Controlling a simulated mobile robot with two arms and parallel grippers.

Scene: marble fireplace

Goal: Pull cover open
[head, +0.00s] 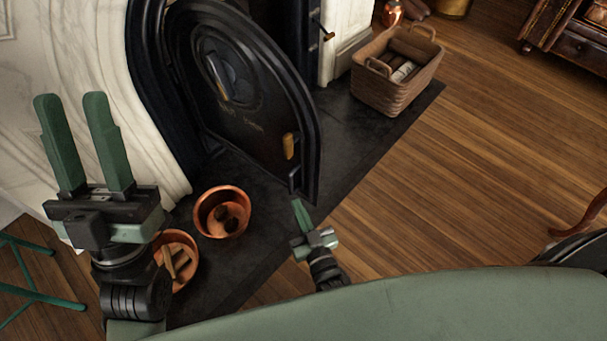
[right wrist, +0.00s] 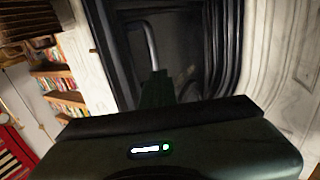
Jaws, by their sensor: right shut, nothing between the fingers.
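The black fireplace cover (head: 245,105) stands swung outward on its left side, away from the dark frame. It has an oval emblem and a wooden knob (head: 289,146) near its free right edge. My right gripper (head: 300,212) is shut and empty, low beside the cover's bottom right corner; I cannot tell whether it touches. In the right wrist view its shut fingers (right wrist: 156,88) point toward a dark surface beside black ridged moulding. My left gripper (head: 72,98) is open and empty, raised at the left in front of the white marble.
Two copper bowls (head: 223,212) (head: 176,262) sit on the dark hearth slab between my grippers. A wicker basket (head: 398,70) stands at the slab's far right. A green metal stand (head: 35,295) is at lower left. The wooden floor (head: 470,150) at right is mostly clear.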

